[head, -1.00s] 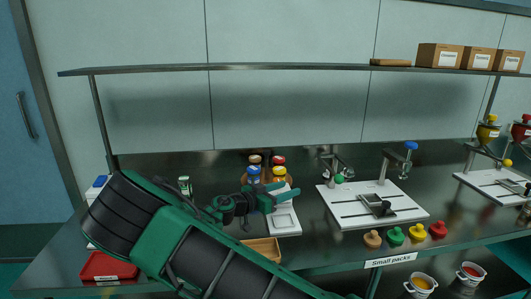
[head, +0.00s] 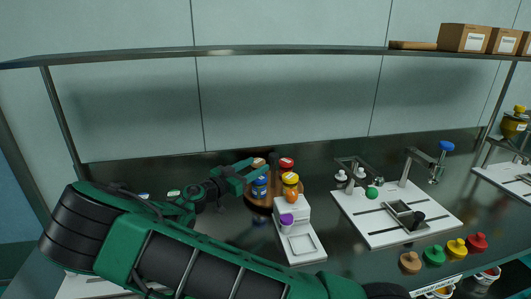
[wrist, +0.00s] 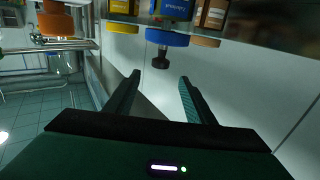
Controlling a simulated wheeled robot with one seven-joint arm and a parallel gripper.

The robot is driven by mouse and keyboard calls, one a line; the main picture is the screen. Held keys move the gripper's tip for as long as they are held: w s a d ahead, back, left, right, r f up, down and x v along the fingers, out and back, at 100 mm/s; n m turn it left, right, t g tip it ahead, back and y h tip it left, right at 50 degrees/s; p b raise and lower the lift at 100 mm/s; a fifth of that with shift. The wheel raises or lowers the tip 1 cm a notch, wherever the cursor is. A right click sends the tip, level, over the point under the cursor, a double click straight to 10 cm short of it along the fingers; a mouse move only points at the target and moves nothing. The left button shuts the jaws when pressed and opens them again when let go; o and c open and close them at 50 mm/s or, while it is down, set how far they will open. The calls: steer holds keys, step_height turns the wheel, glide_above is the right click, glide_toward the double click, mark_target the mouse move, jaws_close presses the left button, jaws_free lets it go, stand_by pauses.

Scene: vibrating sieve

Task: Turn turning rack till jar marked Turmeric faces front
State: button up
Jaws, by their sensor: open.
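My gripper (head: 254,169) is open and empty at the left of these jars. The wrist view shows the jars upside down at the top: yellow lid (wrist: 120,32), blue lid (wrist: 167,39) and brown lid (wrist: 206,41). A dark knob (wrist: 161,62) appears beyond and between my open fingertips (wrist: 160,77); contact is not visible. The labels are too small to read, so I cannot tell which jar is Turmeric.
A white board (head: 385,228) with clamps lies further right, with several coloured knobs in front. A shelf (head: 290,49) runs above the counter.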

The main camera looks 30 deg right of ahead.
mark_target(270, 157)
steer(key=shift+w+d, duration=0.2)
steer(key=shift+d, duration=0.1)
steer(key=x, duration=1)
steer(key=shift+d, duration=0.2)
jaws_close()
